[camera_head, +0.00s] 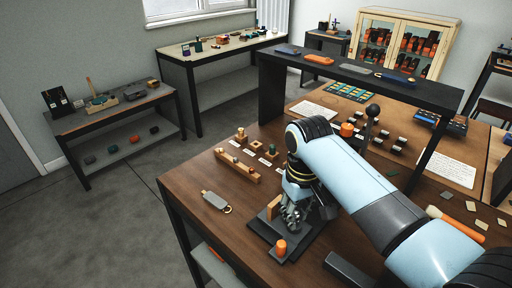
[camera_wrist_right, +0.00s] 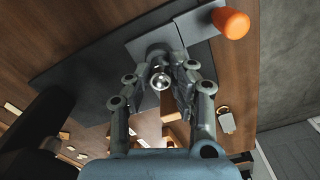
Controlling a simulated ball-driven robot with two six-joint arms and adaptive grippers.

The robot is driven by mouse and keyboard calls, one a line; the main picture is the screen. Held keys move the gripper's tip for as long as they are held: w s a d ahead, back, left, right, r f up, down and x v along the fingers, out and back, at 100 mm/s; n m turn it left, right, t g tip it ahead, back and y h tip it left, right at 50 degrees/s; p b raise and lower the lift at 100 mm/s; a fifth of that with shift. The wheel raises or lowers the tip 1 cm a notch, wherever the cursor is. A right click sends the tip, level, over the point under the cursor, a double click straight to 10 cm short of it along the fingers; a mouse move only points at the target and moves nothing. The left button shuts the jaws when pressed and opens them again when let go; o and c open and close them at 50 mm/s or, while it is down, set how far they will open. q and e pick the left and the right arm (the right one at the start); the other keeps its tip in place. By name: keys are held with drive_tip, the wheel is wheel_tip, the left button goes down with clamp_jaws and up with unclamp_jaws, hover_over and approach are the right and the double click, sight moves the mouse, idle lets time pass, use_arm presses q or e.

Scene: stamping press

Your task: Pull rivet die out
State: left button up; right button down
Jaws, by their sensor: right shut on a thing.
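My right gripper (camera_head: 293,216) comes down over the dark base plate of the stamping press (camera_head: 262,228) on the wooden table. In the right wrist view, the fingers of my right gripper (camera_wrist_right: 167,62) are shut on a small, round, shiny metal piece, which looks like the rivet die (camera_wrist_right: 160,80). The die is hidden by the fingers in the head view, and I cannot tell whether it still touches the press. An orange knob (camera_head: 281,246) stands at the front of the press; it also shows in the right wrist view (camera_wrist_right: 231,23). My left gripper is not in view.
A wooden block with small dies (camera_head: 238,166) and several small pieces on stands lie left of the press. A grey tag with a ring (camera_head: 214,200) lies near the table's left edge. A black raised shelf (camera_head: 360,77) spans the table behind my arm.

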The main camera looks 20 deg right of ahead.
drive_tip(key=shift+r, duration=0.3)
drive_tip(key=shift+r+p, duration=0.4)
drive_tip(key=shift+r, duration=2.1)
